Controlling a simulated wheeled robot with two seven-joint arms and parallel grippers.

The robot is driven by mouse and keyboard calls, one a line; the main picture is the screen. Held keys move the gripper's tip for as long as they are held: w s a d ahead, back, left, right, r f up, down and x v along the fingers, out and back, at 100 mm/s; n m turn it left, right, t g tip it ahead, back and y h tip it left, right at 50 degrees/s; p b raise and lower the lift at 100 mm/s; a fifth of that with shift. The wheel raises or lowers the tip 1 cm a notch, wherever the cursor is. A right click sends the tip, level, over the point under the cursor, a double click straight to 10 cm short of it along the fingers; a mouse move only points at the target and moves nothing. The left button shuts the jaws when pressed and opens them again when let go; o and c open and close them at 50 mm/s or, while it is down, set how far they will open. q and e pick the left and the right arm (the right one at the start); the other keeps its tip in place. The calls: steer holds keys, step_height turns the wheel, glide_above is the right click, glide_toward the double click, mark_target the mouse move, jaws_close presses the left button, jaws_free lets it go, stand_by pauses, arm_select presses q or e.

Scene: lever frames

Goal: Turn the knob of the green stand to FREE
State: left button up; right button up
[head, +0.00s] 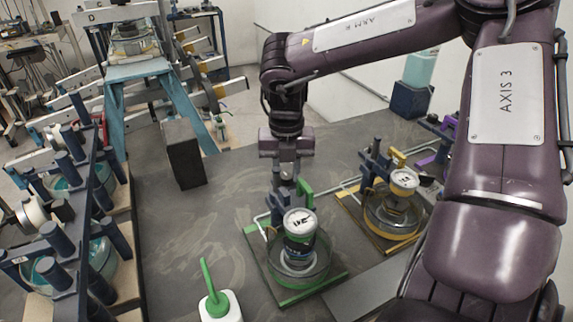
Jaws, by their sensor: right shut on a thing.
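The green stand (300,296) is on the dark table, a square base with green edges and a clear round bowl. A can with a white marked top (299,222) stands upright in its middle. A green upright part (304,190) rises at the back of the stand. My right gripper (284,187) reaches down from above behind the can and is shut at the back of the stand, on what seems to be its knob. The gripper mostly hides the knob, and I cannot read its setting. My left gripper is not in view.
A similar yellow stand (398,243) with a can is close on the right. A white bottle with a green spout (219,304) is in front. A dark block (184,153) stands at the back left. A blue rack (112,205) lines the left. The table between is clear.

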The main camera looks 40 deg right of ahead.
mark_target(286, 176)
stand_by(0.5)
steer(key=o, duration=0.7)
step_height(286, 176, up, 8)
steer(key=shift+f+b, duration=0.1)
steer(key=shift+b, duration=0.25)
